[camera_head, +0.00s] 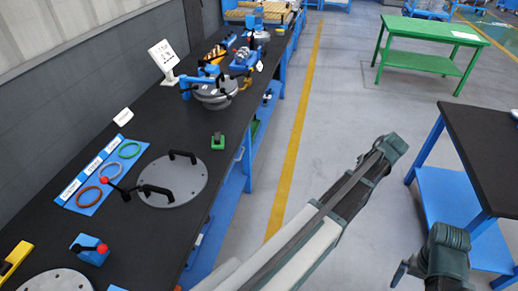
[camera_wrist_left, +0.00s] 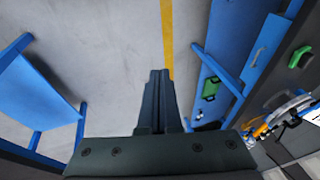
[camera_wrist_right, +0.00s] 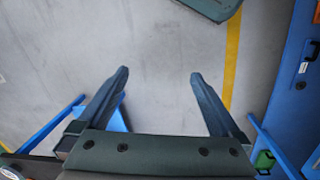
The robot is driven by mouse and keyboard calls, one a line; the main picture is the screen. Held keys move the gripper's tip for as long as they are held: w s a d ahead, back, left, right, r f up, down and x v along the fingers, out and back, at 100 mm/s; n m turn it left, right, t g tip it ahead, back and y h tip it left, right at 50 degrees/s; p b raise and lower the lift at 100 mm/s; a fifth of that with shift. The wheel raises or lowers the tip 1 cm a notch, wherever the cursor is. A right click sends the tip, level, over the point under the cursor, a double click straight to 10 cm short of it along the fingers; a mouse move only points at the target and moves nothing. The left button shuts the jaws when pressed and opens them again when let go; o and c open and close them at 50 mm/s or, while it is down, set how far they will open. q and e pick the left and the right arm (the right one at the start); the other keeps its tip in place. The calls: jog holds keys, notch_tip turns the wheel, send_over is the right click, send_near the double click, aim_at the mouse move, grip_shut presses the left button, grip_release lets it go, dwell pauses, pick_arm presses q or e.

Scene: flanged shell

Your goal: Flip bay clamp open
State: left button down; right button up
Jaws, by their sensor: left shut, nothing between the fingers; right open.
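A small blue clamp block (camera_head: 90,248) with a red ball-ended handle stands at the near left of the bench. Another red-knobbed black lever (camera_head: 118,186) reaches over the edge of a grey round cover plate (camera_head: 173,182). I cannot tell which of these is the bay clamp. My left gripper (camera_wrist_left: 159,73) is shut and empty, over the floor, away from the bench clamps. My right gripper (camera_wrist_right: 159,74) is open and empty, also over the floor. In the head view, both arms extend right of the bench, and their fingers are not clear.
The long black bench (camera_head: 135,240) also holds a blue mat (camera_head: 107,172) with several coloured rings, a green block (camera_head: 218,142) and a grey flanged shell (camera_head: 216,97). A green table (camera_head: 430,32) and a black-topped blue table (camera_head: 488,150) stand right. The aisle floor is open.

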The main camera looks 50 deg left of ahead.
pick_arm(q)
jog(key=w+a+r+n+y+p, duration=0.1)
jog(key=w+a+r+p, duration=0.4)
jog(key=a+r, duration=0.3)
jog(key=shift+w+r+y, duration=0.25)
jog(key=shift+r+y, duration=0.15)
jog(key=shift+r, duration=0.1)
pick_arm(e)
notch_tip(320, 180, up, 8)
jog(key=s, duration=0.2)
jog(key=shift+s+d+f, duration=0.2)
jog(key=shift+d, duration=0.2)
jog(key=shift+c, duration=0.3)
